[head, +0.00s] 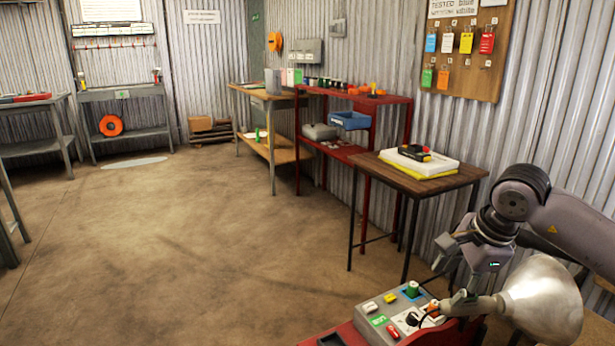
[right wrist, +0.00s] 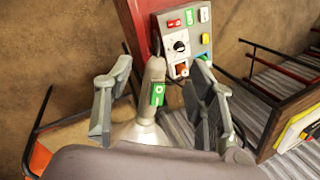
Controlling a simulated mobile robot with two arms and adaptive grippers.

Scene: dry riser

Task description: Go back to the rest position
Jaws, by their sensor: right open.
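My right gripper (head: 450,280) is low at the right of the head view, just above a grey control box (head: 378,306) with coloured buttons and a black dial. In the right wrist view its two fingers (right wrist: 158,90) stand wide apart. A grey neck with a green tag (right wrist: 157,95) shows between them, with no clear contact on either finger. The neck widens into a pale metal bell (head: 545,300), to the right of the gripper in the head view. The control box (right wrist: 186,42) lies beyond the fingertips. My left gripper is not in view.
A dark wooden table (head: 425,177) with a yellow and white stack stands behind the control box. A red shelf (head: 350,96) and a wooden bench (head: 265,95) line the wall. A tag board (head: 466,45) hangs above. The floor (head: 180,240) at left and middle is clear.

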